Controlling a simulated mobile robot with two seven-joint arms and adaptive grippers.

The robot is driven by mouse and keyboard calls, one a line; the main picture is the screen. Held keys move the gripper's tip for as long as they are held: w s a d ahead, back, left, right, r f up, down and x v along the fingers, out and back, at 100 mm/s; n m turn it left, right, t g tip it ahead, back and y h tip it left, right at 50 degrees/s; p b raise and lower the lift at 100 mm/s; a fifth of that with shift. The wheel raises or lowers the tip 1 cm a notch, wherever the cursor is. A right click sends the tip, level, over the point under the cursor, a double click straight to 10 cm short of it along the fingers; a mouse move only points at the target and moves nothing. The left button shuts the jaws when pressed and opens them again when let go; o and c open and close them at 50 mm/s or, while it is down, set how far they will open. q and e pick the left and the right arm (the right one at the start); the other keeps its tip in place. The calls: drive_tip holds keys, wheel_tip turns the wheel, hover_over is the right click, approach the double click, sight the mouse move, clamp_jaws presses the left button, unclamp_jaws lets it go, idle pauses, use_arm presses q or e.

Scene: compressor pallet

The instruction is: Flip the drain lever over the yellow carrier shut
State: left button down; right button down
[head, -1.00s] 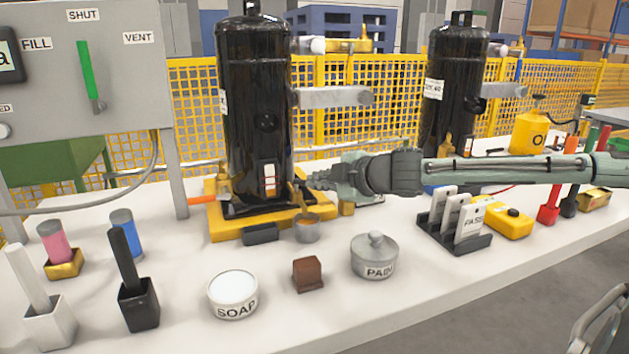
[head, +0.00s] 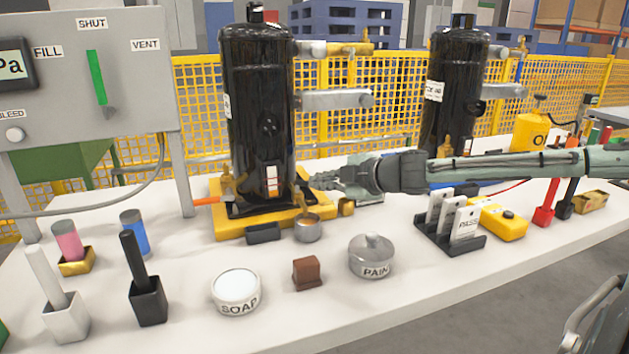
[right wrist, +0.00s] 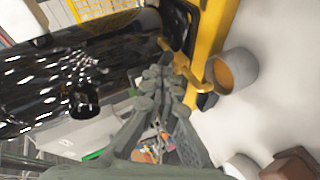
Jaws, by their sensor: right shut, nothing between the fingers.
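A yellow carrier (head: 270,225) holds the front black compressor (head: 262,110) upright. At its right front corner a small brass drain lever (head: 306,197) sits above a grey cup (head: 307,230). In the right wrist view the brass lever (right wrist: 190,74) lies just beyond my fingertips, with the cup (right wrist: 232,71) to its right. My right gripper (head: 314,180) is shut and empty, close beside the lever; it also shows in the right wrist view (right wrist: 166,78). I cannot tell whether it touches the lever. My left gripper is not in view.
An orange-handled valve (head: 206,201) is at the carrier's left. A dark block (head: 263,234), a soap tub (head: 236,292), a brown block (head: 306,273) and a lidded paint pot (head: 371,256) stand in front. A tag rack (head: 450,235) stands right of them.

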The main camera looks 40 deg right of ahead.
drive_tip(key=shift+w+d+f+b, duration=0.15)
drive_tip(key=shift+w+d, duration=0.15)
drive_tip(key=shift+d, duration=0.25)
drive_tip(key=shift+w+d+r+b, duration=0.15)
drive_tip(key=shift+w+d, duration=0.15)
drive_tip(key=shift+d, duration=0.2)
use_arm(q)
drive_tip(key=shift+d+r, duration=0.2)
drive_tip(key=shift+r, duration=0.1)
use_arm(e)
drive_tip(key=shift+a, duration=0.1)
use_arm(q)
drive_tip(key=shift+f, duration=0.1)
use_arm(e)
drive_tip(key=shift+s, duration=0.1)
use_arm(q)
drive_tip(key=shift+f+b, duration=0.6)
drive_tip(key=shift+b, duration=0.05)
use_arm(e)
drive_tip(key=shift+a, duration=0.8)
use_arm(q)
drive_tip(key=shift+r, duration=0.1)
